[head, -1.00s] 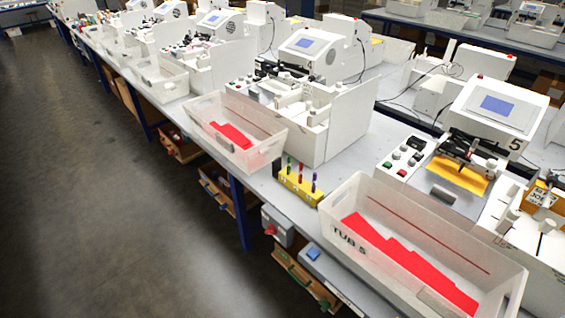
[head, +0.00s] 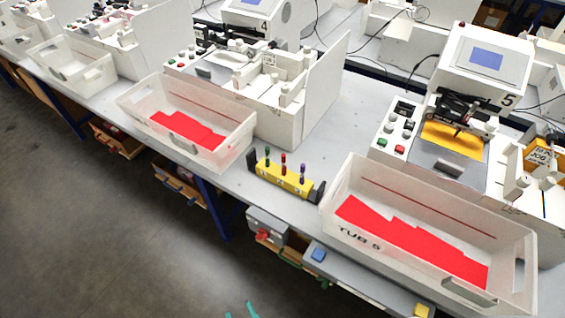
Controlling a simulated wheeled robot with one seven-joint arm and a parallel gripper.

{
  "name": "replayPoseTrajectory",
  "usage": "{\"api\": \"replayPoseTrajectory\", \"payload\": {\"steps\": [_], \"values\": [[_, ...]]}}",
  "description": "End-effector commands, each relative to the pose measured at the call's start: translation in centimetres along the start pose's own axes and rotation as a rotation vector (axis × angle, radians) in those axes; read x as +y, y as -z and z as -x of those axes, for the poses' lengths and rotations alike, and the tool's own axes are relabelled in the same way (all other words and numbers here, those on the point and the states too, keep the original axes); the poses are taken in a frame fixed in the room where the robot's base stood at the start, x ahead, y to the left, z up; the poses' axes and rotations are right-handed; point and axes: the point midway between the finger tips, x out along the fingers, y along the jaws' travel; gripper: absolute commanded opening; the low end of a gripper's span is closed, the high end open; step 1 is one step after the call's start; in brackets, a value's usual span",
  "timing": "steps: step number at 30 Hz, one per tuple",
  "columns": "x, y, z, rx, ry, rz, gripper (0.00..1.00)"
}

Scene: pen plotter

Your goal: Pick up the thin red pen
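A red pen (head: 284,160) stands upright in the middle of a yellow pen holder (head: 278,178) on the bench. A green-topped pen (head: 267,158) stands to its left and a purple-topped pen (head: 302,171) to its right. The lower part of each pen is hidden in the holder. Two teal tips at the bottom edge look like the fingertips of my gripper (head: 240,309). They are apart with nothing seen between them, well below and in front of the holder. The rest of the gripper is out of frame.
A clear tub marked TUB 5 (head: 348,235) with red sheets stands right of the holder. Another tub (head: 135,106) stands left. A white machine with an upright panel (head: 325,90) is behind. Drawers (head: 268,226) hang below the bench edge.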

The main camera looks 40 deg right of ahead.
Motion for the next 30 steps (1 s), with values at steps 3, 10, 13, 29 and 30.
{"api": "replayPoseTrajectory", "payload": {"steps": [3,10,13,29,30], "values": [[1.5,0.6,-4.3,-0.001,-0.067,-0.045,0.33],[5.4,2.5,-11.4,-0.018,-0.16,-0.113,0.33],[7.2,3.8,-14.2,-0.025,-0.18,-0.133,0.33],[21.3,14.9,-23.1,-0.075,-0.261,-0.124,0.33],[22.5,15.8,-23.2,-0.082,-0.268,-0.117,0.33]]}}
